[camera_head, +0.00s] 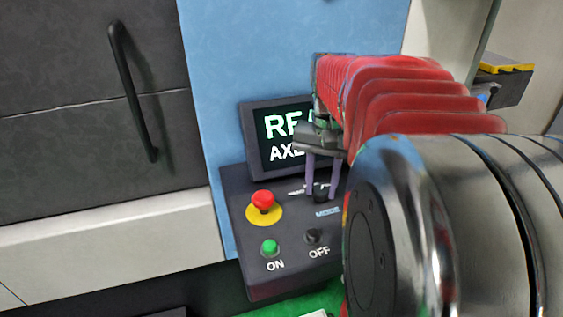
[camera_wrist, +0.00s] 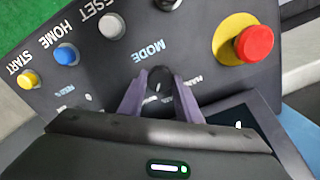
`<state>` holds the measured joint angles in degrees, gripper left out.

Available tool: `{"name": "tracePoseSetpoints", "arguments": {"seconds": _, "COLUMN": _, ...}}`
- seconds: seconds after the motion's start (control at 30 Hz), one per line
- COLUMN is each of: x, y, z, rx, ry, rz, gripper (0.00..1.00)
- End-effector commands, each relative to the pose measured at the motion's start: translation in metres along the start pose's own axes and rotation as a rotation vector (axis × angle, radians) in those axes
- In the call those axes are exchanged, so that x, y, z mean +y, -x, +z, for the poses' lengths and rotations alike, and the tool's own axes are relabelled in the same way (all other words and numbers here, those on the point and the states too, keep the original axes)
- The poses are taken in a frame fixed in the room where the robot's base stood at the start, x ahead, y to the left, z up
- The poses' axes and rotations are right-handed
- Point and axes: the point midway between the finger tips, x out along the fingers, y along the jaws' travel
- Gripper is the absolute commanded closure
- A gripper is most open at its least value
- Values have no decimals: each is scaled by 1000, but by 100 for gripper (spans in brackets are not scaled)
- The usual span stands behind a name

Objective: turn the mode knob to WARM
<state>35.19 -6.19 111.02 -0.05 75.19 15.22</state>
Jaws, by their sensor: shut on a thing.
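The mode knob (camera_wrist: 158,78) is a small black knob on the sloped dark control panel, beside the word MODE, which reads upside down in the wrist view. A small pale mark shows on its top; which label it points to is too small to tell. The knob also shows in the head view (camera_head: 321,195), partly hidden by a finger. My gripper (camera_wrist: 159,82) points at the panel with its purple fingers on either side of the knob, shut on it. In the head view my gripper (camera_head: 322,188) reaches down in front of the screen. I cannot read a WARM label.
A red emergency button (camera_head: 263,200) on a yellow disc, a green ON button (camera_head: 269,248) and a black OFF button (camera_head: 312,236) are near. The wrist view shows a grey RESET button (camera_wrist: 111,26), blue HOME (camera_wrist: 66,54) and yellow START (camera_wrist: 28,79). A screen (camera_head: 270,140) stands behind.

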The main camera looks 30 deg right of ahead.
Motion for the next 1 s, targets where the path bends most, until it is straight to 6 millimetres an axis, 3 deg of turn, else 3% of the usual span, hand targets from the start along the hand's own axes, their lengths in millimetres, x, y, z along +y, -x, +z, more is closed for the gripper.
{"name": "tracePoseSetpoints", "arguments": {"seconds": 0.57, "x": -1, "y": 0, "z": 0, "rx": 0, "ry": -51, "rz": -2, "gripper": 92}}
{"name": "tracePoseSetpoints", "arguments": {"seconds": 0.6, "x": -1, "y": 0, "z": 0, "rx": 0, "ry": -51, "rz": -2, "gripper": 67}}
{"name": "tracePoseSetpoints", "arguments": {"seconds": 0.83, "x": 0, "y": 0, "z": 0, "rx": 0, "ry": -50, "rz": -1, "gripper": 51}}
{"name": "tracePoseSetpoints", "arguments": {"seconds": 1.0, "x": 0, "y": 0, "z": 0, "rx": 0, "ry": -50, "rz": -1, "gripper": 50}}
